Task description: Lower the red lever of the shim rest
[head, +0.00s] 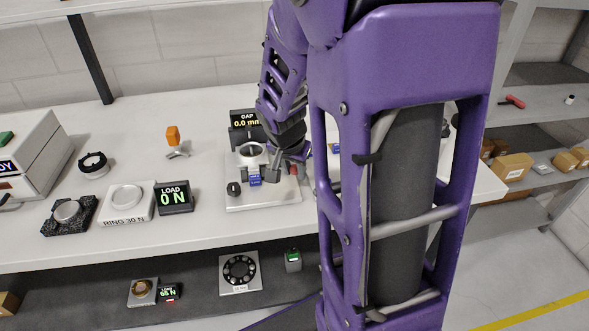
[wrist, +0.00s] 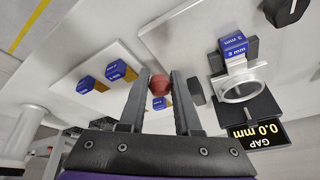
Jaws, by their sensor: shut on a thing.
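My gripper (wrist: 160,72) is shut on a red knob (wrist: 160,84), the lever's end, seen between the two fingers in the wrist view. A bit of red (head: 295,169) also shows beside my gripper (head: 281,175) in the head view. The lever's arm is mostly hidden. A GAP display (wrist: 262,134) reads 0.0 mm.
Blue blocks (wrist: 88,83) lie on a white plate (wrist: 75,60) beside the fixture. Left on the bench are a LOAD display (head: 174,196) reading 0 N, a RING 30 N block (head: 126,203) and an orange-topped stand (head: 173,137).

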